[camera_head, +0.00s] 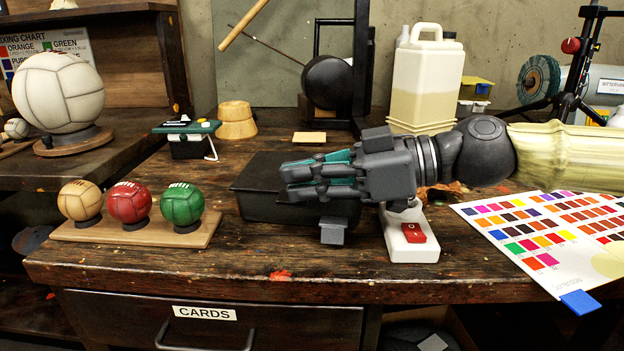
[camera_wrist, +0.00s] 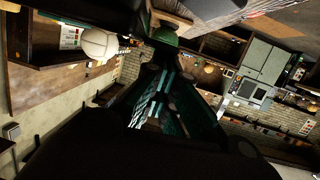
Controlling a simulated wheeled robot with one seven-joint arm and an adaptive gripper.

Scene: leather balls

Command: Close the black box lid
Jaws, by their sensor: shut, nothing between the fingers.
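The black box (camera_head: 258,190) stands on the wooden bench, left of centre in the head view. Its dark left part shows, and my arm hides much of its right side. My gripper (camera_head: 286,175) reaches in from the right and lies level in front of or over the box, fingertips pointing left. Its grey and teal fingers are together and empty; whether they touch the box is unclear. In the wrist view the fingers (camera_wrist: 163,78) are dark and teal.
Left of the box, tan, red (camera_head: 129,203) and green (camera_head: 182,205) balls sit on a wooden stand. A white switch with a red rocker (camera_head: 414,233) stands below my wrist. A colour chart (camera_head: 545,240) lies right. A jug (camera_head: 427,80) stands behind.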

